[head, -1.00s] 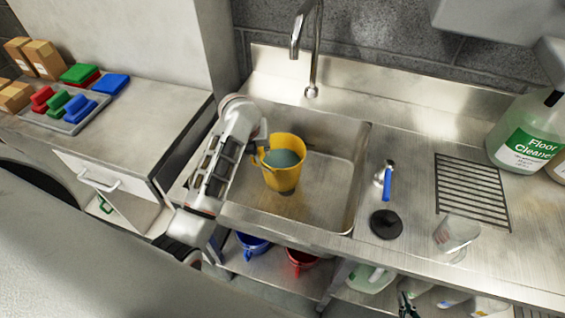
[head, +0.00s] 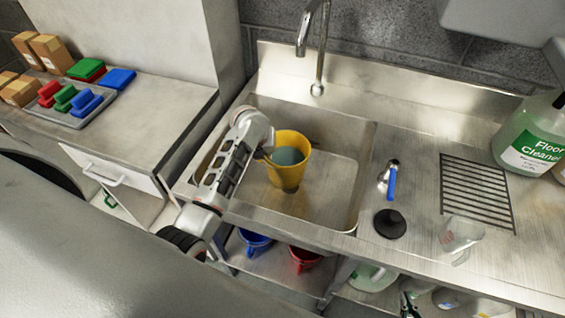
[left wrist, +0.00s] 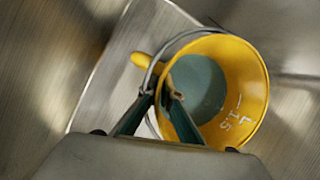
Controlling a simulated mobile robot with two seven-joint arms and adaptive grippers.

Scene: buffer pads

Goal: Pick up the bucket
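A yellow bucket (head: 289,176) stands upright in the sink, with blue-grey liquid inside. My left gripper (head: 263,152) is at the bucket's left rim. In the left wrist view the bucket (left wrist: 250,93) has white volume marks, a thin wire handle and a yellow lug on its far left side. There my left gripper (left wrist: 158,95) has its fingers close together, one outside the rim and one over the inside, shut on the rim. The exact contact is partly hidden. My right gripper (head: 410,298) seems to show as a small dark shape at the bottom edge; its opening is unclear.
The steel sink (head: 340,215) has a tap (head: 318,60) behind the bucket. A blue-handled tool (head: 390,182), black disc (head: 390,224), clear jug (head: 460,233) and floor cleaner bottle (head: 528,135) are to the right. Blue (head: 254,243) and red (head: 305,259) buckets sit below.

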